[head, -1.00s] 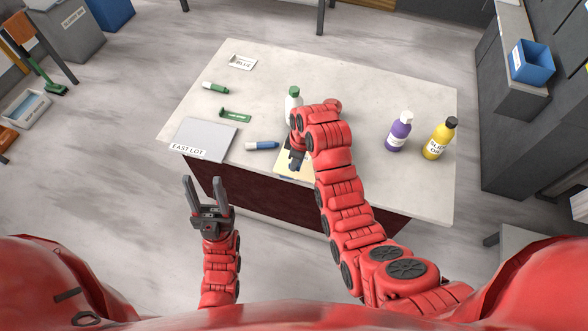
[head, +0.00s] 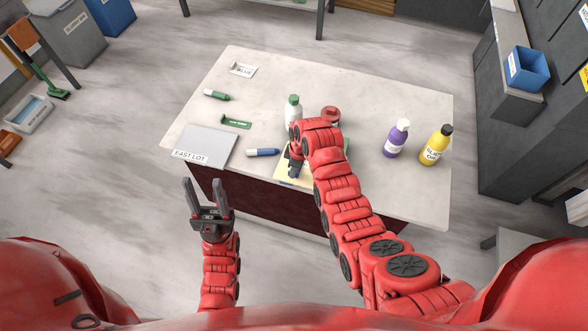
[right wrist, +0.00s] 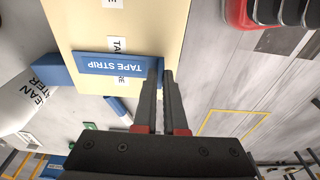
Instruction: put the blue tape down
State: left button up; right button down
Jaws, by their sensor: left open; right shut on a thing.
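My right gripper (right wrist: 160,100) is shut on the blue tape (right wrist: 110,65), a flat strip with a white TAPE STRIP label. In the right wrist view the tape lies across a pale yellow sheet (right wrist: 160,25) and partly covers a label on it. I cannot tell whether tape and sheet touch. In the head view the right gripper (head: 295,158) is over the sheet (head: 287,183) at the slab's near edge, and my arm hides part of the sheet. My left gripper (head: 208,193) is open and empty, in front of the slab.
On the stone slab (head: 370,115), a blue marker (head: 262,152) and grey EAST LOT panel (head: 206,143) lie left of the sheet. A green-capped bottle (head: 293,110) and red round thing (head: 331,114) stand behind. Purple (head: 396,140) and yellow (head: 436,146) bottles stand right.

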jog(key=c, duration=1)
grip_release()
jog(key=shift+f, duration=0.1)
